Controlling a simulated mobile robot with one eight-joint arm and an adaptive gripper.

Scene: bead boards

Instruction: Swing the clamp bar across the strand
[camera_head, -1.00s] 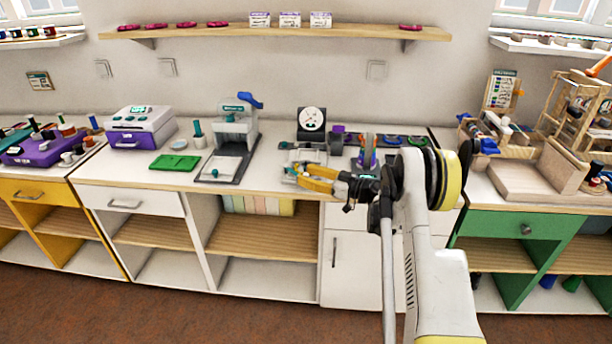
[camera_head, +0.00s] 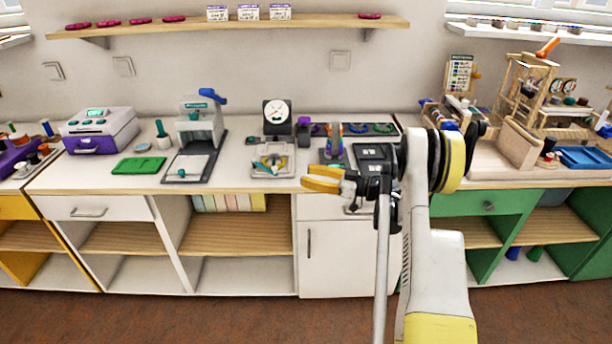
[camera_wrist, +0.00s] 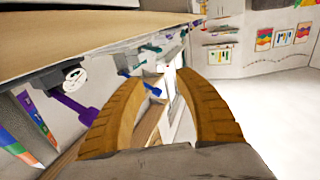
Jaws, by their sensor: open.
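A grey plate fixture (camera_head: 258,170) with small yellow and teal parts on it lies on the white counter, in front of a dial gauge (camera_head: 277,117). I cannot pick out the clamp bar or the strand for certain at this size. My gripper (camera_head: 306,178) has yellow fingers and is open and empty. In the head view it appears to the right of the plate fixture and a little lower, by the counter's front edge. In the wrist view my two fingers (camera_wrist: 167,77) stand apart with nothing between them. A round white dial (camera_wrist: 75,75) shows left of them.
A teal-and-grey press (camera_head: 199,125) and a green tray (camera_head: 138,166) stand left on the counter. A dark panel (camera_head: 375,152) lies behind my gripper. A wooden stand (camera_head: 528,80) and a blue tray (camera_head: 583,157) are at the right.

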